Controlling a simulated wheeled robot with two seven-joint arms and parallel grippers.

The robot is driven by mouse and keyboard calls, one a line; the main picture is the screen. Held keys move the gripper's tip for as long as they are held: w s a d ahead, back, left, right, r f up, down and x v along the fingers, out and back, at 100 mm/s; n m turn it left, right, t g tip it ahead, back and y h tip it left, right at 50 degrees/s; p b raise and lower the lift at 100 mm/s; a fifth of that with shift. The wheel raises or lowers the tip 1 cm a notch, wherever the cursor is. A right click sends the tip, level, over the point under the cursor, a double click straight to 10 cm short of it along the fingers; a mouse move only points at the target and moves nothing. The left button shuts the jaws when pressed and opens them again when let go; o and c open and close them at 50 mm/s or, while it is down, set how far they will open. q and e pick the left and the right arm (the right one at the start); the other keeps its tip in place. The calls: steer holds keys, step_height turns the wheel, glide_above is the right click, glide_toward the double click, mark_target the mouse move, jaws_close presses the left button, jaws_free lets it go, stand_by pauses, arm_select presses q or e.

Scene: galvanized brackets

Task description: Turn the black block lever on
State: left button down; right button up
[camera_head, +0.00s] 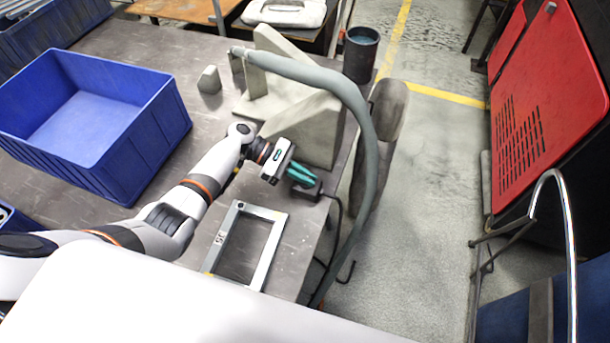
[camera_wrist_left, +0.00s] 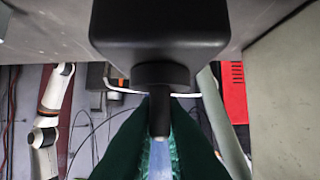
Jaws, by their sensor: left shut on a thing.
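The black block (camera_head: 309,192) sits at the right edge of the metal table, partly hidden under my left gripper (camera_head: 302,175). In the left wrist view the block (camera_wrist_left: 160,30) fills the top middle, and its short black lever (camera_wrist_left: 160,112) points down from a round collar. The teal fingers of my left gripper (camera_wrist_left: 160,135) are on both sides of the lever and shut on it. The lever cannot be made out in the head view. My right gripper is not in view.
A thick grey hose (camera_head: 368,125) arches close by on the right. A pale grey angular fixture (camera_head: 318,130) stands just behind the gripper. A metal frame (camera_head: 272,235) lies in front, and a blue crate (camera_head: 60,165) is at left. A black cord hangs off the table edge.

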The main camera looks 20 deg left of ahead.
arm_select(q)
steer(key=c, duration=1.5)
jaws_free()
steer(key=shift+d, duration=0.1)
steer(key=b+v, duration=0.1)
steer(key=v, duration=1.1)
steer(key=shift+s+f, duration=0.1)
